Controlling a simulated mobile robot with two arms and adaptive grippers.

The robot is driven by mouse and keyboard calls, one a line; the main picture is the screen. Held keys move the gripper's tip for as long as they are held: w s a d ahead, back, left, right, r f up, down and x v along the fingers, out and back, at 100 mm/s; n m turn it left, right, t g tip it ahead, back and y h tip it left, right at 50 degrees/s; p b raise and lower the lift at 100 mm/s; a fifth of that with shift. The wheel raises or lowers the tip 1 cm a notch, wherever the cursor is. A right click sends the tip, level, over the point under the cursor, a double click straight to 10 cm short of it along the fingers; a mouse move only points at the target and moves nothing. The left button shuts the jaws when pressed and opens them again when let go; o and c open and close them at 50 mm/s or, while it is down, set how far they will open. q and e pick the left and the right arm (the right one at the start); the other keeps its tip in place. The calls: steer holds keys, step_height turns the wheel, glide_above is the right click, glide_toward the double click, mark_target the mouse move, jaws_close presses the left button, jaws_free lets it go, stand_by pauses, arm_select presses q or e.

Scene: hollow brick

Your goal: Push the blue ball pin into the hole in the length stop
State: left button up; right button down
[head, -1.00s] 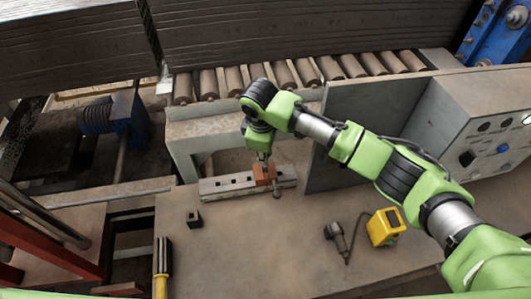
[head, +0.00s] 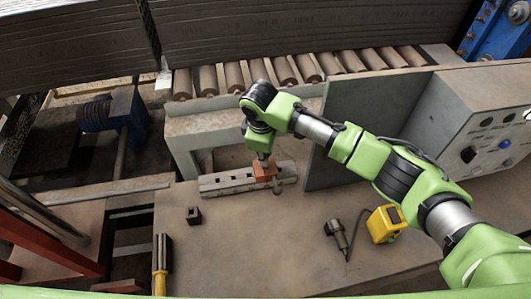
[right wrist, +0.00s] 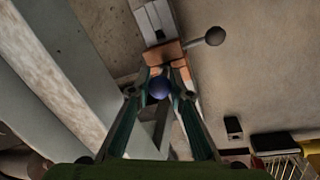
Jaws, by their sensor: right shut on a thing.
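The length stop (head: 266,172) is an orange-brown block sitting on a grey rail with square holes (head: 225,182). A lever with a dark ball end (right wrist: 215,36) sticks out of its side. In the right wrist view the length stop (right wrist: 164,53) lies just beyond the fingertips. My right gripper (right wrist: 160,84) is shut on the blue ball pin (right wrist: 160,89), whose round blue head shows between the fingers. In the head view this gripper (head: 263,157) is directly above the length stop. The pin's shaft and the hole are hidden, so I cannot tell whether the pin is in it.
A dark handheld tool (head: 338,236) and a yellow box (head: 386,224) lie on the right of the bench. A grey upright panel (head: 345,130) stands close beside the arm. The front middle of the bench is clear.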

steer(key=shift+f, duration=0.55)
steer(key=c, duration=1.8)
jaws_free()
steer(key=shift+r, duration=0.1)
steer(key=r, duration=0.4)
steer(key=s+r, duration=0.1)
steer(key=r, duration=0.2)
steer(key=s+r, duration=0.1)
steer(key=r, duration=0.3)
steer(key=shift+s+a+r, duration=0.1)
steer(key=shift+a+r, duration=0.2)
steer(key=shift+f, duration=0.1)
